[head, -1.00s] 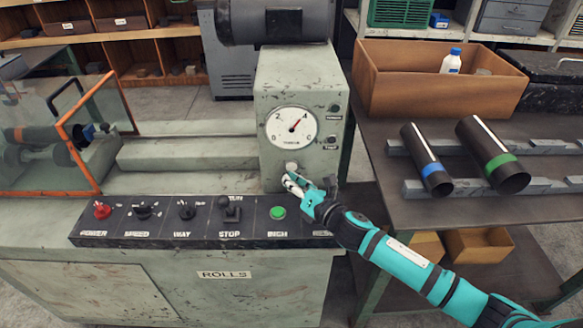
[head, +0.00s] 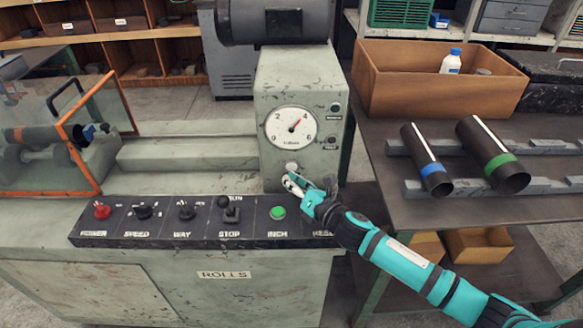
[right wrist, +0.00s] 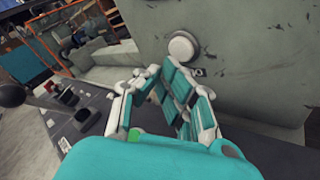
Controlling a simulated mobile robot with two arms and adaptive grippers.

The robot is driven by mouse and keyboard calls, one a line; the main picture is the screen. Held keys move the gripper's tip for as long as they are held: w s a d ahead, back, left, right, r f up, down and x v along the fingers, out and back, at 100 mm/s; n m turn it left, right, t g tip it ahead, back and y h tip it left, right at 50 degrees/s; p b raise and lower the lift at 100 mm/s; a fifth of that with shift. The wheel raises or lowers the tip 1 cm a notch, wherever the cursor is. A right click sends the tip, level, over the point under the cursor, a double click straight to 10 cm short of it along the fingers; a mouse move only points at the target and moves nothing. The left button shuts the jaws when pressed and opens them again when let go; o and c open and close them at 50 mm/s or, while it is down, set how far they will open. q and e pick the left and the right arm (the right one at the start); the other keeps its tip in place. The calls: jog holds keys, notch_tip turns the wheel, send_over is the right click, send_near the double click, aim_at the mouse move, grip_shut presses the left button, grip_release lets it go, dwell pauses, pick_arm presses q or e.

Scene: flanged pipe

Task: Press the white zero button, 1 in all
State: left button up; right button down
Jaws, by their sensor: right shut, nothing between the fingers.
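The white zero button (head: 291,167) sits on the front of the grey-green machine housing, below a round dial (head: 291,127). The button also shows in the right wrist view (right wrist: 183,47), round and pale, with a small dark label beside it. My right gripper (head: 290,181) is shut and empty just below the button in the head view. In the right wrist view its fingers (right wrist: 155,72) point toward the panel, with their tips left of and below the button. A gap appears to separate tips and button. My left gripper is not in view.
A dark control strip (head: 155,230) with a red knob, levers and a green button (head: 278,213) runs below the gripper. A table (head: 450,212) at right holds two dark pipes and a wooden box (head: 400,95). An orange-framed guard (head: 75,150) stands at left.

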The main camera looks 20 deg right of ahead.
jog(key=shift+w+d, duration=0.1)
jog(key=shift+w, duration=0.3)
jog(key=shift+w+d, duration=0.15)
jog(key=shift+w, duration=0.25)
dwell(0.8)
dwell(0.3)
jog(key=shift+s+a, duration=0.25)
jog(key=shift+s, duration=0.6)
jog(key=shift+s+p, duration=0.15)
jog(key=shift+p, duration=0.15)
jog(key=shift+s+a+p, duration=0.1)
jog(key=shift+s+a, duration=0.15)
jog(key=shift+s, duration=0.5)
jog(key=shift+s+a+p, duration=0.15)
jog(key=shift+s+a, duration=0.05)
jog(key=shift+s, duration=0.55)
jog(key=shift+s+a+p, duration=0.1)
jog(key=shift+s+a, duration=0.15)
jog(key=shift+s, duration=0.5)
